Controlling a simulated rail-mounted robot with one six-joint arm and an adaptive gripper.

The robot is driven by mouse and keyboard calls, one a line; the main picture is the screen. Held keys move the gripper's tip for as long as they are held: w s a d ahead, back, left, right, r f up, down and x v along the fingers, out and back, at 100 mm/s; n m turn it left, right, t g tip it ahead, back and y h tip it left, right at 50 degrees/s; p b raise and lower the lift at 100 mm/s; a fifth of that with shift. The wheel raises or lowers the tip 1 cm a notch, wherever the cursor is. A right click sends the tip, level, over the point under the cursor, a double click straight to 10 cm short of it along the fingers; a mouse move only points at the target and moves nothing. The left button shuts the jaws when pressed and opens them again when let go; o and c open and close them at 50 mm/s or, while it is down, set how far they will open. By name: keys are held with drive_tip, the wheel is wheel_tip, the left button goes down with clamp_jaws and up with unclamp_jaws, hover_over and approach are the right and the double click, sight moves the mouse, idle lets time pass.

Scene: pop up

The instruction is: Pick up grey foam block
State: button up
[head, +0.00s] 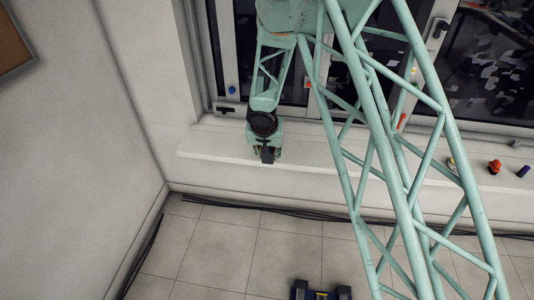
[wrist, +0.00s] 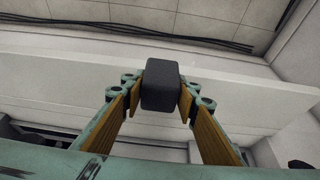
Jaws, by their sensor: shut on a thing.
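The dark grey foam block (wrist: 161,84) is between the two fingertips of my gripper (wrist: 160,100) in the wrist view. The fingers have wooden-brown inner pads and teal outer links, and they are shut on the block. In the head view the block (head: 267,155) shows as a small dark shape at the end of my gripper (head: 265,150), over the left part of the white window sill. I cannot tell whether the block touches the sill.
The white sill (head: 215,149) runs below the window. An orange-red object (head: 494,166) and a dark blue object (head: 523,171) stand at its right. Black cables (head: 270,208) lie along the wall base. A dark object (head: 320,292) sits on the tiled floor.

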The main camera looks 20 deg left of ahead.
drive_tip(key=shift+s+d+b, duration=0.45)
drive_tip(key=shift+s, duration=0.3)
idle(0.4)
